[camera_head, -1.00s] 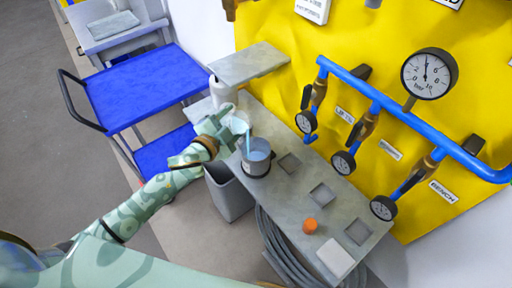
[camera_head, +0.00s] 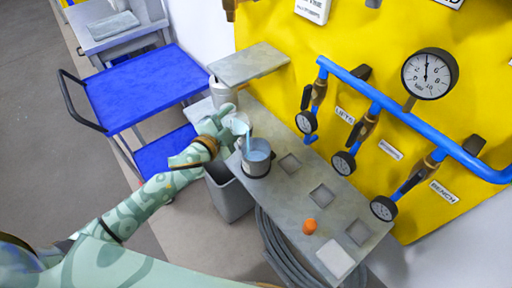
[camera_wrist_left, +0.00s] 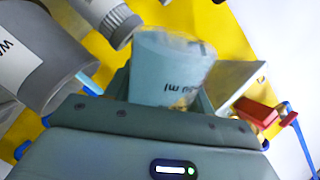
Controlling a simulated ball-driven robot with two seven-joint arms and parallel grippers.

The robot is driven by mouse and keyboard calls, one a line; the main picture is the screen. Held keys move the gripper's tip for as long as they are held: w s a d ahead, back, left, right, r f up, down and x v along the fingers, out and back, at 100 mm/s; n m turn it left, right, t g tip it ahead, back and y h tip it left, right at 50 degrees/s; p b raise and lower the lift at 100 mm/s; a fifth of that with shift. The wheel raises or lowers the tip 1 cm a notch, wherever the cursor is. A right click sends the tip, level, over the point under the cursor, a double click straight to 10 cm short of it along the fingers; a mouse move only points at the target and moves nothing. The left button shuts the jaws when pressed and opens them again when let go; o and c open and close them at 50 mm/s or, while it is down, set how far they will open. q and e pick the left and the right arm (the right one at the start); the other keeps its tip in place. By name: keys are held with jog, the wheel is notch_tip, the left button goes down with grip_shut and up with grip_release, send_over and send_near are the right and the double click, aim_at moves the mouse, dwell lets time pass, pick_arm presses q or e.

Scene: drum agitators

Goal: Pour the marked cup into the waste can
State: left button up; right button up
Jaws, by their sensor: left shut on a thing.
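My left gripper (camera_head: 222,121) is shut on a translucent cup (camera_head: 239,126) and holds it tilted above the back left of the grey bench. A light blue stream (camera_head: 249,140) runs from the cup down to a dark grey can (camera_head: 255,169), which holds blue liquid. In the left wrist view the cup (camera_wrist_left: 168,72) shows printed markings with "ml" upside down and sits between my fingers. A grey can (camera_wrist_left: 48,62) there bears a partly visible label starting "WA". My right gripper is not in view.
The bench (camera_head: 275,208) has square recesses, an orange knob-like piece (camera_head: 310,226) and a white pad (camera_head: 336,258). A pale cylinder (camera_head: 222,95) stands behind my gripper. A grey bin (camera_head: 232,198) is below. Blue pipes with gauges line the yellow wall. A blue cart (camera_head: 140,88) stands left.

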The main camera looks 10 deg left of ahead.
pick_arm(q)
jog(key=shift+r+m+y+p, duration=0.35)
jog(key=shift+r+m+y, duration=0.25)
jog(key=shift+m, duration=0.6)
dwell(2.0)
jog(key=shift+s+d+f+m, duration=0.1)
jog(key=shift+d+f+m, duration=0.2)
jog(key=shift+d+m, duration=0.45)
dwell(1.0)
jog(key=shift+d+f+m+y, duration=0.2)
jog(key=shift+f+m+y, duration=0.2)
jog(key=shift+m, duration=0.25)
dwell(0.8)
jog(key=shift+r+p, duration=0.15)
jog(key=shift+p, duration=0.3)
